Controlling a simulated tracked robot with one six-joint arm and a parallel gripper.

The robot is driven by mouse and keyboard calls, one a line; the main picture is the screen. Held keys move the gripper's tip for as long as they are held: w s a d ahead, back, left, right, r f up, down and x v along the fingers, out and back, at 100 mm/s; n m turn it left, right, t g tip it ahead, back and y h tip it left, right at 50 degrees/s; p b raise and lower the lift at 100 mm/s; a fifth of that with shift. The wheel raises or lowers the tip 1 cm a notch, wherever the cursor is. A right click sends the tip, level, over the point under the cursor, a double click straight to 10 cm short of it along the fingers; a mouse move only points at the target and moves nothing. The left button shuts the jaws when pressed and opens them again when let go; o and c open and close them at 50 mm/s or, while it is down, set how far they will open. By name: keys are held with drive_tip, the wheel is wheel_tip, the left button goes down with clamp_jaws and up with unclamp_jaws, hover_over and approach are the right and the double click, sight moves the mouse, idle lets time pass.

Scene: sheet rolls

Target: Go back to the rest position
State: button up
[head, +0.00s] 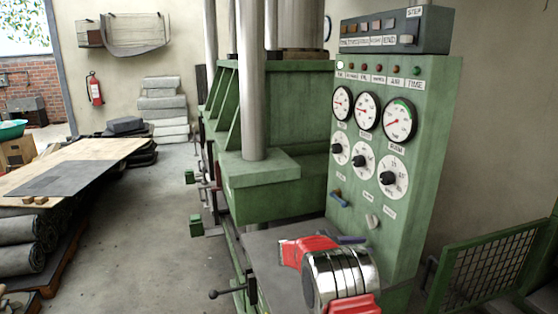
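Part of my own arm, red with a wide chrome joint, shows at the bottom of the head view, in front of the grey bed (265,247) of the green press (262,190). I cannot make out any gripper fingers, so whether my gripper is open, shut or holding something does not show. A control cabinet (440,140) with gauges, knobs and labels stands just behind and to the right of my arm.
Rolled dark sheets (22,228) lie on a pallet at the left, below a wooden board (110,152). Stacked grey sheets (163,105) stand by the back wall. A green mesh guard (485,270) is at the right. Grey floor (150,240) lies open left of the press.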

drive_tip(key=w+a+r+n+t+y, duration=0.2)
drive_tip(key=w+a+n+t+y, duration=0.6)
drive_tip(key=a, duration=0.3)
drive_tip(key=s+a+r+n+g+y, duration=0.3)
drive_tip(key=s+a+n+y, duration=0.2)
drive_tip(key=s+a+y, duration=0.6)
drive_tip(key=s+d+r+n+g+h, duration=0.1)
drive_tip(key=s+d+n+g, duration=0.15)
drive_tip(key=s, duration=1.25)
drive_tip(key=s+d+n+g, duration=0.1)
drive_tip(key=s+n+g, duration=0.15)
drive_tip(key=s, duration=1.25)
drive_tip(key=s+d+r+h, duration=0.1)
drive_tip(key=s+d+r, duration=0.2)
drive_tip(key=s, duration=0.4)
drive_tip(key=s+d+r+t+h, duration=0.1)
drive_tip(key=s+d+r, duration=0.2)
drive_tip(key=s, duration=0.4)
drive_tip(key=shift+s+d+r, duration=0.2)
drive_tip(key=shift+d+r, duration=0.05)
drive_tip(key=shift+d, duration=0.25)
